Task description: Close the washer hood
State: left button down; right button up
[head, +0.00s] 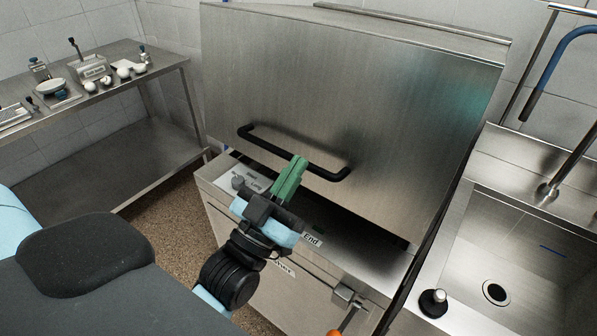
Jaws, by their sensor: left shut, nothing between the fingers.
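The washer hood (340,75) is a large brushed-steel cover with a black bar handle (265,146) along its lower front. A dark gap shows between the hood's lower edge and the washer body (375,258), so the hood is not fully down. My left gripper (297,162) has green fingers, shut and empty. Its fingertips overlap the middle of the handle in the picture; I cannot tell whether they touch it. My left wrist hides part of the washer's front. My right gripper is not in view.
A steel sink (530,262) with a drain and a blue hose tap (555,65) stands at the right. A steel table (150,72) at the left holds small dishes and labelled items. An orange-tipped lever (335,331) sticks out from the washer's lower front.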

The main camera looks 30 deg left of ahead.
pick_arm(q)
jog(key=shift+w+d+f, duration=0.1)
jog(key=shift+w+f, duration=1.05)
jog(key=shift+f, duration=0.3)
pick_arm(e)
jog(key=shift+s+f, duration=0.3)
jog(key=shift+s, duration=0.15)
pick_arm(q)
jog(key=shift+f, duration=0.1)
